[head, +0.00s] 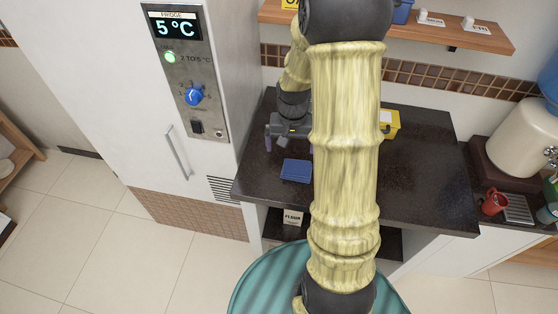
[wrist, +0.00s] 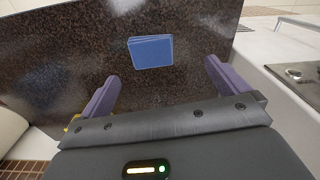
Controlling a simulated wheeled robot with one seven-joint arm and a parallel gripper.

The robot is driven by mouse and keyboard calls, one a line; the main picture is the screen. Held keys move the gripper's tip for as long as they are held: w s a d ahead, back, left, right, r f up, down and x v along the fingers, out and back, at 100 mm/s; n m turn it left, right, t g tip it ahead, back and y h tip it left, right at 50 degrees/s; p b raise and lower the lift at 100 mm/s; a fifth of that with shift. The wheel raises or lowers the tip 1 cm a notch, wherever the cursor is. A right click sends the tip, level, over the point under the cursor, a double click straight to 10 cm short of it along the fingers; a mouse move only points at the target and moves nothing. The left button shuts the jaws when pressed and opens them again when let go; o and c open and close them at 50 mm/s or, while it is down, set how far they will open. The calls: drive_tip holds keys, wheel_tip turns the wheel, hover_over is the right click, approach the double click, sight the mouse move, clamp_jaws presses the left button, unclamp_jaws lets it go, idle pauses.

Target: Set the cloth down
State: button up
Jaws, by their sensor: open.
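The cloth (head: 296,170) is a folded blue square. It lies flat on the dark speckled counter (head: 420,185), near its front left side, and also shows in the wrist view (wrist: 151,52). My gripper (head: 275,143) is above the counter, a little behind the cloth in the head view. In the wrist view its two purple fingers (wrist: 160,84) are spread wide with nothing between them. The cloth lies apart from the fingertips, beyond them.
A white fridge (head: 100,100) with a control panel stands left of the counter. A yellow box (head: 390,123) sits at the back, partly behind my arm. A shelf (head: 450,35) hangs above. A red mug (head: 494,202) and a beige dispenser (head: 522,135) stand at right. The counter's right part is clear.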

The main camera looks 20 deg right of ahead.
drive_tip(key=s+a+r+n+t, duration=0.2)
drive_tip(key=s+a+r+n, duration=0.3)
drive_tip(key=s+a, duration=0.5)
drive_tip(key=shift+v, duration=1.15)
drive_tip(key=shift+s+a, duration=0.1)
drive_tip(key=shift+s, duration=0.1)
